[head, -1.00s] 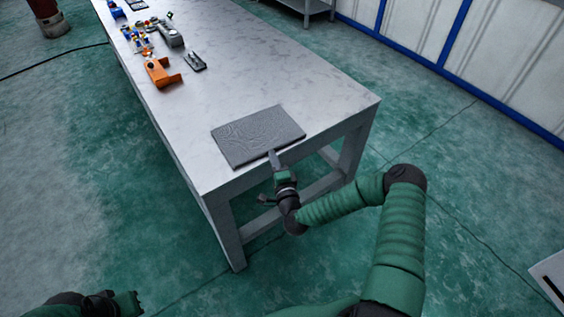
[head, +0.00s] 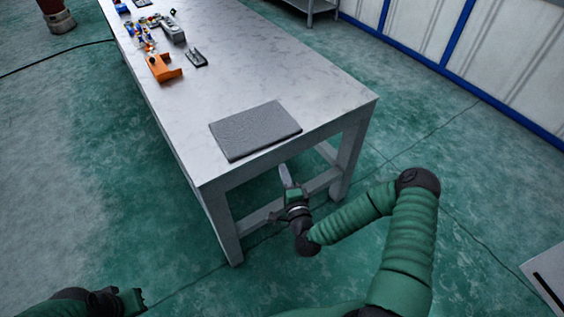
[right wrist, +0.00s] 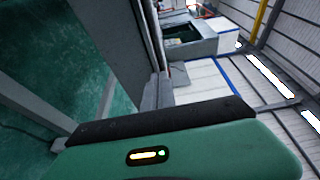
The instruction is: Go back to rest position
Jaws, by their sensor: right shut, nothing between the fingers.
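My right gripper (head: 286,176) is in front of the table's near edge in the head view. Its fingers are shut with nothing between them, and it is clear of the grey mat. The right wrist view shows the green gripper housing (right wrist: 190,150), with the table beyond it. Part of my left arm shows at the bottom left of the head view; the left gripper's fingers cannot be made out there.
The white table (head: 255,75) carries a grey mat (head: 255,130) near its front edge. An orange bracket (head: 160,70), a dark part (head: 196,57) and several small hoist parts lie farther back. A white panel (head: 548,275) stands at the right.

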